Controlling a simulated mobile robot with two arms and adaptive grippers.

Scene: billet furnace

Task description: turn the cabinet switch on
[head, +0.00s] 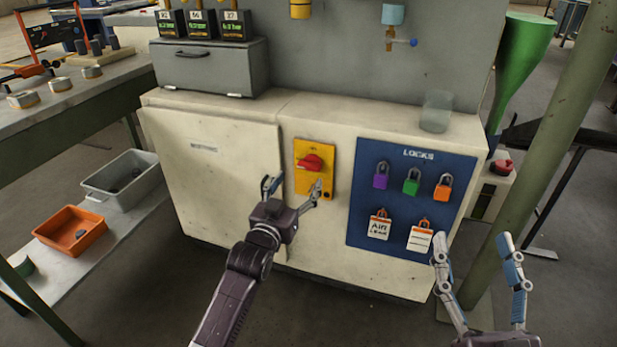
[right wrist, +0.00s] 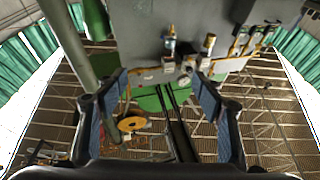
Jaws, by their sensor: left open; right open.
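The cabinet switch (head: 310,163) is a red rotary handle on a yellow plate (head: 315,183) on the front of the cream cabinet (head: 225,173). Its handle looks roughly level, tilted slightly. My left gripper (head: 294,188) is open in front of the cabinet, just below and to the left of the switch. Its right finger overlaps the lower part of the yellow plate; I cannot tell whether it touches. My right gripper (head: 482,245) is open and empty at the lower right, away from the switch. Its fingers also show in the right wrist view (right wrist: 160,100).
A blue lock board (head: 365,215) with coloured padlocks and tags is right of the switch. A glass jar (head: 436,112) and a grey box (head: 212,70) stand on the cabinet. A green post (head: 550,150) rises at right. An orange bin (head: 70,231) sits on the left lower shelf.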

